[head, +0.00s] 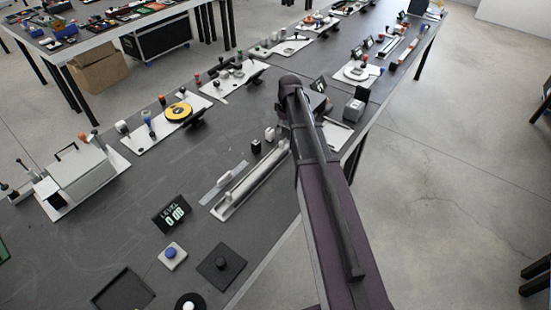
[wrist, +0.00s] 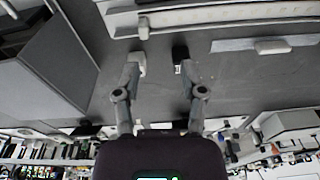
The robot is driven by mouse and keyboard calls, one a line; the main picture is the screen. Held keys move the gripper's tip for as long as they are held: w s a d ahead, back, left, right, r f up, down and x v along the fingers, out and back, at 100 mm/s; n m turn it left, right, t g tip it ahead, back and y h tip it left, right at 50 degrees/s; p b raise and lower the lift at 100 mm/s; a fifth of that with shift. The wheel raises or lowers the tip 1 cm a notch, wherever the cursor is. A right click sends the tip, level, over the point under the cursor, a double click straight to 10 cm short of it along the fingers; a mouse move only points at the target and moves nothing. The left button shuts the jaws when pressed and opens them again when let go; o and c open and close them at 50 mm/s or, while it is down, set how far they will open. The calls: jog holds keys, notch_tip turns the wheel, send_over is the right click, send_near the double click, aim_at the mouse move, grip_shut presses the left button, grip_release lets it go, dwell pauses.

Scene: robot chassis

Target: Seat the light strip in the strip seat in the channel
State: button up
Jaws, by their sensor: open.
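The light strip (head: 216,188) is a thin pale flat bar with a small white grip block near its middle. It lies on the dark bench, left of and roughly parallel to the channel. The channel (head: 255,184) is a long pale trough on a light base. In the wrist view the strip (wrist: 232,45) lies at the upper right, below the channel (wrist: 215,17), clearly apart from it. My gripper (wrist: 159,72) is open and empty above the bench, its fingers spread. The seat inside the channel is not clear.
A level display (head: 172,212) and a blue button (head: 171,251) are nearer. A yellow disc fixture (head: 178,112) is at the left. Bare bench lies left of the strip.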

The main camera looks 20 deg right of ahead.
jog(key=s+a+m, duration=0.3)
jog(key=s+a, duration=0.3)
jog(key=s, duration=0.5)
jog(key=s+a+m, duration=0.3)
jog(key=s+a, duration=0.3)
jog(key=s, duration=0.5)
jog(key=shift+s+g+h, duration=0.15)
jog(key=shift+g+h, duration=0.25)
